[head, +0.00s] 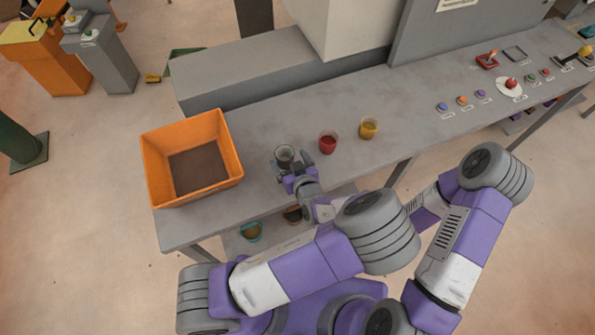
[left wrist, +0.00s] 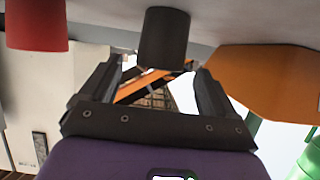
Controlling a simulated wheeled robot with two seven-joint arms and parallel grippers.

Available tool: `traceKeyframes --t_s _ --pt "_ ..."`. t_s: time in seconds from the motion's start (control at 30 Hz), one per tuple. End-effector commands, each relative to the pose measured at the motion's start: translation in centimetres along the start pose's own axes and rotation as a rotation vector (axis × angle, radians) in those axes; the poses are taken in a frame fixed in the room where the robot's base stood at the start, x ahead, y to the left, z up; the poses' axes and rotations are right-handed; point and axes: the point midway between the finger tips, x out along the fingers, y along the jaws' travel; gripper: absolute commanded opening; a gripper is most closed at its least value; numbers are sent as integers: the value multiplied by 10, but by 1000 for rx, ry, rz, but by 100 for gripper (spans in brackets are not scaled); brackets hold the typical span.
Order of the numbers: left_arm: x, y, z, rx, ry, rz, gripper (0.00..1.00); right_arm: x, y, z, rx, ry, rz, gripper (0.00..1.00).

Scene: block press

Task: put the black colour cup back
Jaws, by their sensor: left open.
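The black cup (head: 284,153) stands upright on the grey bench, between the orange bin and the red cup. My left gripper (head: 292,166) is open at the cup, from the near side. In the left wrist view the black cup (left wrist: 164,38) shows upside down, between and just beyond the open fingertips of my left gripper (left wrist: 158,72). I cannot tell if a finger touches it. My right gripper is not in view; only part of my right arm shows.
The red cup (head: 328,142) and yellow cup (head: 368,128) stand to the right. The open orange bin (head: 160,185) stands at the bench's left end. A teal cup (head: 251,232) and a brownish cup (head: 292,215) sit below the bench top. Buttons (head: 462,100) line the right.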

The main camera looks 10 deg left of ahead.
Motion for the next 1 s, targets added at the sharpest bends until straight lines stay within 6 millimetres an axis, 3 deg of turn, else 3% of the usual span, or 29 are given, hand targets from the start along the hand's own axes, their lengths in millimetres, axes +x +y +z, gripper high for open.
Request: traceKeyframes --t_s 0.2,0.4,1.0 --pt "-50 1 -2 0 -1 5 90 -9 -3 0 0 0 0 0" --pt "-75 0 -1 -1 -1 1 90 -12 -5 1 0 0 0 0" --pt "-80 0 0 1 0 -1 90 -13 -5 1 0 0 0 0"
